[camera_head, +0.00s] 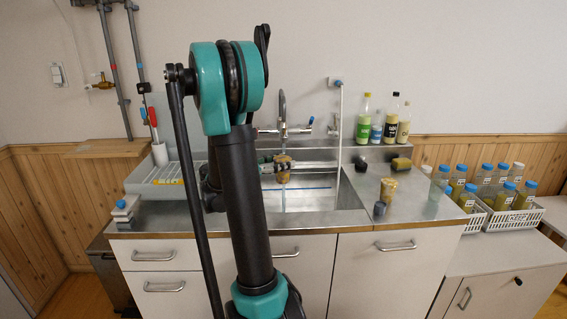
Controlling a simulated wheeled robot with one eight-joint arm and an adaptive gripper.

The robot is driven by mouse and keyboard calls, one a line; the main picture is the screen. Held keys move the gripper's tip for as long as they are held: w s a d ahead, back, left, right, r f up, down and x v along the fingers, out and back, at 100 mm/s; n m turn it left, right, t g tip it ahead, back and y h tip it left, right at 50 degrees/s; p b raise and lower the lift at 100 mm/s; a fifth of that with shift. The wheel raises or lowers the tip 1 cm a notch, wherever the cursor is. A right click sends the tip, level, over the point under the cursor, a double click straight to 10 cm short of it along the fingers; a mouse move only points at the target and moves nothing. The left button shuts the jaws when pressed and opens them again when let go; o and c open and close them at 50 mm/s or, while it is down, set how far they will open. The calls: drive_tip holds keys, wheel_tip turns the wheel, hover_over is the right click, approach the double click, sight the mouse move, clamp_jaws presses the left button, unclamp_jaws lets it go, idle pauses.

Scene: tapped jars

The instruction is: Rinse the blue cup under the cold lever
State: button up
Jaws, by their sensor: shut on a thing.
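My gripper (279,166) is over the sink, beneath the tap, partly hidden by my arm. It is shut on a small tan-brown cup-like thing (284,160); I see no blue on it. The curved metal tap (282,105) rises behind and above it. A thin pale streak, perhaps water, runs below the held thing into the basin (315,197). A lever with a small blue tip (311,120) is at the tap's right. A dark blue-grey cup (380,208) stands on the counter right of the sink; a similar one (360,163) is farther back.
Tan cups (388,189) and (401,163) are right of the sink. Several bottles (377,125) stand on the back ledge. White crates (520,216) of blue-capped jars are at far right. A white rack (170,183) is left of the sink.

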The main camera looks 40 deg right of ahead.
drive_tip(key=w+d+f, duration=0.2)
drive_tip(key=w+d, duration=0.4)
drive_tip(key=w, duration=0.4)
drive_tip(key=shift+w+f, duration=0.2)
drive_tip(key=shift+w, duration=0.05)
idle(0.3)
drive_tip(key=shift+d, duration=0.1)
idle(0.3)
drive_tip(key=shift+s+d, duration=0.1)
drive_tip(key=shift+d, duration=0.1)
drive_tip(key=shift+s+d, duration=0.2)
drive_tip(key=shift+d, duration=0.15)
drive_tip(key=shift+w+a, duration=0.1)
drive_tip(key=shift+a, duration=0.05)
drive_tip(key=shift+w+a, duration=0.2)
drive_tip(key=shift+a, duration=0.2)
drive_tip(key=shift+s+d, duration=0.1)
drive_tip(key=shift+d, duration=0.05)
idle(0.4)
drive_tip(key=shift+s+d, duration=0.2)
drive_tip(key=shift+d, duration=0.2)
